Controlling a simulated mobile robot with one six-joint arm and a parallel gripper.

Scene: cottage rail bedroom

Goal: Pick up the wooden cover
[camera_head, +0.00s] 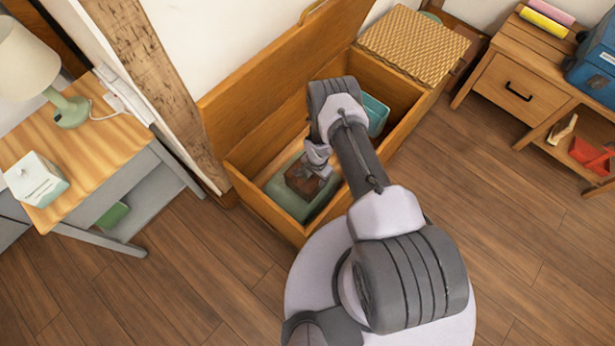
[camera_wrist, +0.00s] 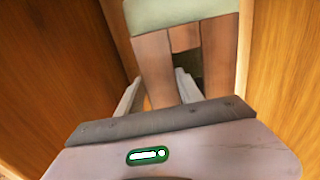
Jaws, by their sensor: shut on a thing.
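The wooden cover (camera_head: 302,183) is a brown, roughly square piece inside the long wooden chest (camera_head: 262,207), at the end nearer the desk. In the wrist view it shows as brown planks (camera_wrist: 155,65) with a gap at the middle. My gripper (camera_head: 319,168) reaches down into the chest from above. In the wrist view my gripper (camera_wrist: 160,92) has a pale finger on either side of the near part of the cover and is shut on it. A sage-green piece (camera_head: 285,185) lies around and below the cover; I cannot tell whether they touch.
The chest's raised lid (camera_head: 275,75) stands behind my arm, and its walls are close around my gripper. A teal container (camera_head: 376,112) sits farther along inside the chest. A woven panel (camera_head: 413,42) covers the far end. A desk (camera_head: 105,150) stands left.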

